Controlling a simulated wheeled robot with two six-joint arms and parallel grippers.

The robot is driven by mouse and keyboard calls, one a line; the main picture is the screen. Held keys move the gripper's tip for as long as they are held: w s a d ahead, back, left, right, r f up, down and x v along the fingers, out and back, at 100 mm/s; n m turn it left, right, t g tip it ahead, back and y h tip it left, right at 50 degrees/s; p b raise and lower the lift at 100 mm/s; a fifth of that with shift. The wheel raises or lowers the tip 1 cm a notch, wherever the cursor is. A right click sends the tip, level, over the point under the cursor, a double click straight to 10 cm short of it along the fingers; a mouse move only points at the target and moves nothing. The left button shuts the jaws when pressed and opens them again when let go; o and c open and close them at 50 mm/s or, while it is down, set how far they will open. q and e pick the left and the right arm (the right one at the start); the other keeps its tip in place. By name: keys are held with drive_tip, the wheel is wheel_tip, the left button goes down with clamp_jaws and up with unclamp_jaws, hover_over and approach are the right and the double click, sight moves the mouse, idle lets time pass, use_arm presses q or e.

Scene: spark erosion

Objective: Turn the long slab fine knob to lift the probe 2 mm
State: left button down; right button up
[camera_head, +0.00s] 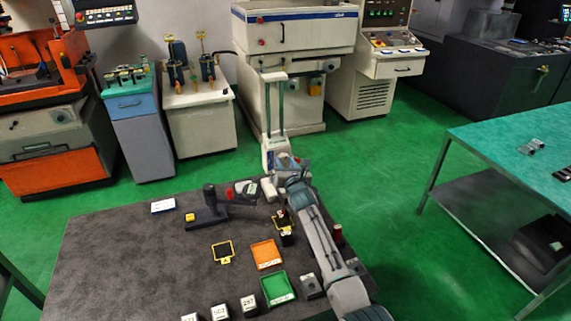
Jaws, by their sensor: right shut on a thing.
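A dark stand with a long flat slab base (207,218) and an upright black post (209,196) stands on the dark table, left of my right gripper. A small red part (229,193) shows at its right side, level with the post. My right gripper (247,188) reaches in from the right beside this stand, shut on a small part that appears to be the stand's fine knob. The fingertips are small and the held part is mostly hidden. The probe tip and any scale reading are too small to make out. My left gripper is not in view.
On the dark table (120,265) are an orange tray (266,254), a green tray (278,288), a yellow-edged square (223,252), a white label card (163,206) and several small blocks near the front. The table's left part is clear. Machines stand behind.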

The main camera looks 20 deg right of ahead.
drive_tip(key=shift+m, duration=1.2)
drive_tip(key=o, duration=0.7)
drive_tip(key=shift+d, duration=0.1)
drive_tip(key=shift+s+a+r+b, duration=0.15)
drive_tip(key=shift+s+b, duration=0.4)
drive_tip(key=shift+s, duration=1.25)
drive_tip(key=shift+s+a+r+b, duration=0.1)
drive_tip(key=shift+s+b, duration=0.45)
drive_tip(key=shift+s, duration=1.25)
drive_tip(key=shift+s+a+r+b, duration=0.15)
drive_tip(key=shift+s+b, duration=0.4)
drive_tip(key=shift+s, duration=1.25)
drive_tip(key=shift+d, duration=0.1)
